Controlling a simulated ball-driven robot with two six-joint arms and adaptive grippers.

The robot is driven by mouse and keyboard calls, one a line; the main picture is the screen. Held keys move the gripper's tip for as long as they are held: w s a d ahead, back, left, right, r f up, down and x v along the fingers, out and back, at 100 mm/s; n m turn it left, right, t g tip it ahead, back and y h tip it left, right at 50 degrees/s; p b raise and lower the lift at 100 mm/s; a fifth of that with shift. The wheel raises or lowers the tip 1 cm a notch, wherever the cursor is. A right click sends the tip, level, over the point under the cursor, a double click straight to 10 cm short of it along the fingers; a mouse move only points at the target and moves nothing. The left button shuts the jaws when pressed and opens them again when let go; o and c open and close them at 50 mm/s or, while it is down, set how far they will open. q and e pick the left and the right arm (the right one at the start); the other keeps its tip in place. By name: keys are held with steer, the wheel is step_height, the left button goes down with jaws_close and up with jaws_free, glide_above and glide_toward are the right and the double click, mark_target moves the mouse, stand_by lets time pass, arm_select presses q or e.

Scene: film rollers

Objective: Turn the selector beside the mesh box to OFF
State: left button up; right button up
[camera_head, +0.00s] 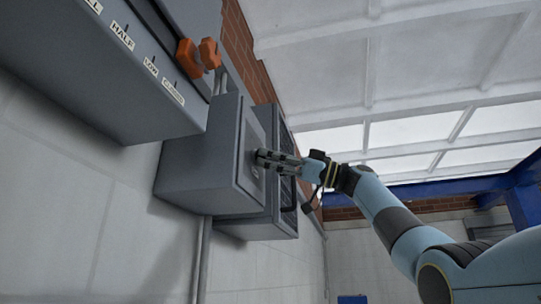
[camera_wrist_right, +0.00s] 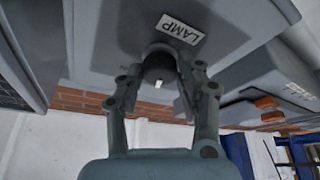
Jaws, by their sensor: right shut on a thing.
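The selector, a dark round knob (camera_wrist_right: 158,68) with a short white mark, sits on the face of a grey box under a LAMP label (camera_wrist_right: 180,28). The grey box (camera_head: 205,165) is fixed to the wall in the head view. My right gripper (camera_head: 263,156) reaches it from the right and is shut on the knob, a finger on either side in the right wrist view. The knob is hidden in the head view. The mesh box (camera_head: 286,190) is just beyond the grey box. No OFF marking is readable. My left gripper is not in view.
A larger grey housing (camera_head: 95,75) with HALF, LOW and CLOSED labels and an orange handle (camera_head: 187,58) stands at the upper left. A conduit (camera_head: 203,255) runs below the grey box. Open space lies right of the boxes around my arm.

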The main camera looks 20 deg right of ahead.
steer(key=shift+n+g+p, duration=0.6)
steer(key=shift+n+p, duration=0.15)
steer(key=shift+n, duration=0.75)
steer(key=o, duration=1.1)
steer(key=shift+o, duration=0.2)
steer(key=shift+d, duration=0.1)
steer(key=v, duration=1.2)
steer(key=shift+w, duration=0.15)
